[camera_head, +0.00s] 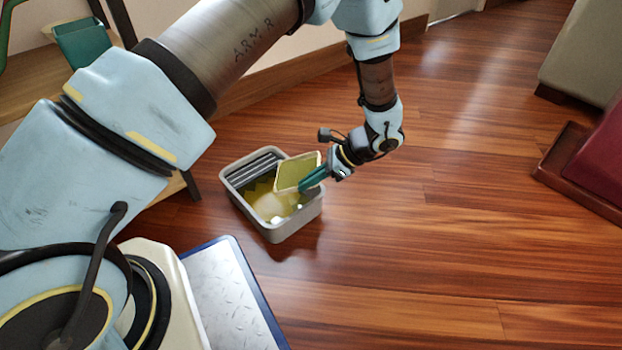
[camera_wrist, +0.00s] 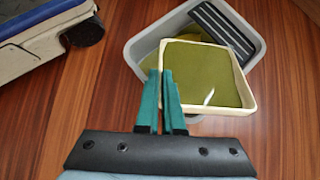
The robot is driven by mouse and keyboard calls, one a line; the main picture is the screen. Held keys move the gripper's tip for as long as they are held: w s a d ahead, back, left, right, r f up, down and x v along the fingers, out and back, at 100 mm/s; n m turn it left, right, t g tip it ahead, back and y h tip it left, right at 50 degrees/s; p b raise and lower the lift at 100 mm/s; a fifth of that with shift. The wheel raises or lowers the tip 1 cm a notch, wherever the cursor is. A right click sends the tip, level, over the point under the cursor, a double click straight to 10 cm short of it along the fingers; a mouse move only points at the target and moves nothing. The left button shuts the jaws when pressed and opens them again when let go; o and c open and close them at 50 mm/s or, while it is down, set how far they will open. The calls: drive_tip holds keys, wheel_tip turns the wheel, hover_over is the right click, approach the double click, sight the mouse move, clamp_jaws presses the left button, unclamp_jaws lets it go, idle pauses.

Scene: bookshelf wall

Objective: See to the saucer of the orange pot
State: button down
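A square saucer with a cream rim (camera_head: 297,172) and a yellow-green inside is held above a grey bucket (camera_head: 277,232). It is tilted in the head view. In the wrist view the saucer (camera_wrist: 205,80) faces the camera, with a small bright glint on its inside. My gripper (camera_head: 309,181) is shut on the saucer's near rim; its teal fingers (camera_wrist: 162,75) pinch the rim at the saucer's left side. The bucket (camera_wrist: 133,52) holds yellowish liquid (camera_head: 268,205). No orange pot is in view.
A grey slatted insert (camera_head: 252,168) sits at the bucket's back. A green pot (camera_head: 82,44) stands on a wooden shelf at the upper left. A maroon pot (camera_head: 603,150) stands in a brown tray (camera_head: 562,160) at the right. The wooden floor between is clear.

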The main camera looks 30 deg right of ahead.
drive_tip(key=a+r+g+h, duration=0.1)
drive_tip(key=w+a+r+g+h+p, duration=0.1)
drive_tip(key=h, duration=0.1)
drive_tip(key=shift+w+r, duration=0.15)
drive_tip(key=shift+r, duration=0.2)
drive_tip(key=a+r+g+h+p, duration=0.1)
drive_tip(key=w+r+g+h+p, duration=0.1)
drive_tip(key=shift+a+h, duration=0.3)
drive_tip(key=shift+a, duration=0.05)
drive_tip(key=shift+w+a+r+g+h+p, duration=0.3)
drive_tip(key=shift+a+g+h+p, duration=0.3)
drive_tip(key=shift+p, duration=0.55)
drive_tip(key=shift+w+a+h+p, duration=0.1)
drive_tip(key=shift+w+h+p, duration=0.1)
drive_tip(key=shift+h+p, duration=0.3)
drive_tip(key=shift+a, duration=0.1)
drive_tip(key=shift+f, duration=0.1)
